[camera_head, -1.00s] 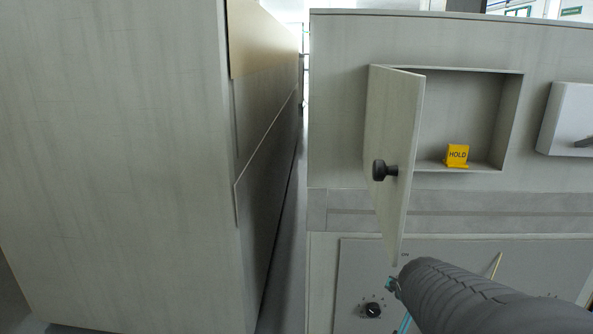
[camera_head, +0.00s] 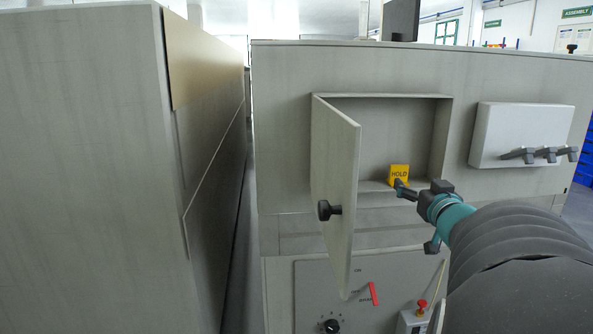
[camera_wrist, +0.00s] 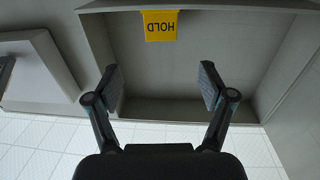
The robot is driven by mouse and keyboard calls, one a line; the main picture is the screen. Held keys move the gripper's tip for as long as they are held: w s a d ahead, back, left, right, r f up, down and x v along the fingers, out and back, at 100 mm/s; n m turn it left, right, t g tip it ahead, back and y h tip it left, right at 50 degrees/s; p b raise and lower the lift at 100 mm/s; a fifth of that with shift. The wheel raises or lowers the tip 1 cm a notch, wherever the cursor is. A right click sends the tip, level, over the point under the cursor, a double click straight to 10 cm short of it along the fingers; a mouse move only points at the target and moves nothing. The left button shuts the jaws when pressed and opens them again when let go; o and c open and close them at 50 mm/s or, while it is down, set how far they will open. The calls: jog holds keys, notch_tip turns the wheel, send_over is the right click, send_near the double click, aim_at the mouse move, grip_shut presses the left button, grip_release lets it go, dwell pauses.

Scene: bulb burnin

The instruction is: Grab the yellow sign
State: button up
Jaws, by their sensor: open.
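The yellow sign (camera_head: 399,174), marked HOLD, stands on the floor of an open recessed compartment (camera_head: 440,140), near its front. In the wrist view the yellow sign (camera_wrist: 160,25) appears upside down at the top middle, beyond my fingertips and roughly centred between them. My gripper (camera_head: 403,189) is in front of the compartment, close to the sign; in the head view it overlaps the sign's lower edge. In the wrist view my gripper (camera_wrist: 161,88) is open, with nothing between its fingers.
The compartment's door (camera_head: 338,185) with a black knob (camera_head: 328,210) stands open, left of my gripper. A white box with dark levers (camera_head: 515,135) is on the wall to the right. Below are a dial (camera_head: 331,326) and a red-button box (camera_head: 420,312). A tall cabinet (camera_head: 90,170) stands left.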

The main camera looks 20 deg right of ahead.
aim_at(400, 170)
jog(key=x, duration=1.2)
jog(key=shift+w+f, duration=0.15)
jog(key=shift+f, duration=0.15)
jog(key=shift+c, duration=0.2)
jog(key=c, duration=1.2)
